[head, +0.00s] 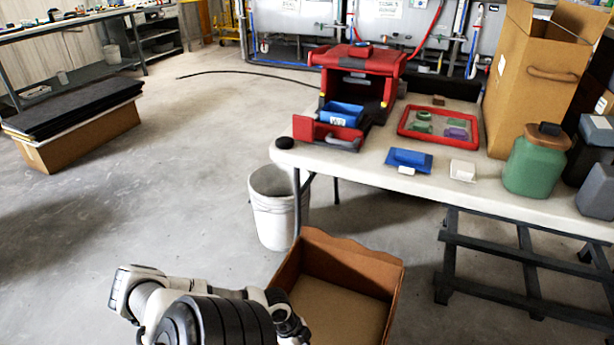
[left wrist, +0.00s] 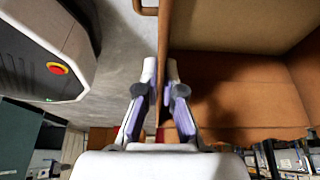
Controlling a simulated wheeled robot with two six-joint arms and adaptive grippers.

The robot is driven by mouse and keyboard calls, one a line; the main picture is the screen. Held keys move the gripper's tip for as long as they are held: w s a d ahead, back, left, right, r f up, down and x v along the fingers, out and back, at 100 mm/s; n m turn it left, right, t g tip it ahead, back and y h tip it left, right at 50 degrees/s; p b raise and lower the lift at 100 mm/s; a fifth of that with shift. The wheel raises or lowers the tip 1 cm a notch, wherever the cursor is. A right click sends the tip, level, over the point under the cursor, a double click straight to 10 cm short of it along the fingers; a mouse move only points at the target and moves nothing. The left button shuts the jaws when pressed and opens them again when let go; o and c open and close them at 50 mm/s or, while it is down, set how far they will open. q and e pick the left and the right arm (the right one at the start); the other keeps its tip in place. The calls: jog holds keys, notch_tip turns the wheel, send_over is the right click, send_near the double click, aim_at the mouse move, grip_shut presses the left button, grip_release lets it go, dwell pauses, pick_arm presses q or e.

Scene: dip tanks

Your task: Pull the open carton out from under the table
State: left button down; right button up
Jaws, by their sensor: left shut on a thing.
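The open brown carton (head: 347,264) stands on the floor at the bottom of the head view. Its top is open and its inside looks empty. In that view it lies in front of the table (head: 390,182), and the tabletop covers no visible part of it. In the left wrist view the carton (left wrist: 240,92) fills the right side. My left gripper (left wrist: 162,84) is shut on the carton's wall, with one purple-padded finger on each side of it. In the head view my left arm hides the carton's near left part. My right gripper is not in view.
A white bucket (head: 272,212) stands by the table's left leg, just behind the carton. A dark slatted rack (head: 490,263) is under the table to the right. A red toolbox (head: 362,75) and a green jar (head: 535,165) stand on the table.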

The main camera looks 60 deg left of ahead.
pick_arm(q)
jog(key=c, duration=1.2)
grip_release()
jog(key=shift+c, duration=0.2)
jog(key=shift+r, duration=0.1)
jog(key=shift+s+a+r, duration=0.1)
jog(key=shift+a+r, duration=0.05)
jog(key=shift+r, duration=0.1)
jog(key=s+a, duration=0.2)
jog(key=a, duration=0.1)
jog(key=s+a, duration=0.5)
jog(key=a, duration=0.1)
jog(key=shift+s+a+r, duration=0.15)
jog(key=shift+s+a, duration=0.05)
jog(key=shift+s, duration=0.15)
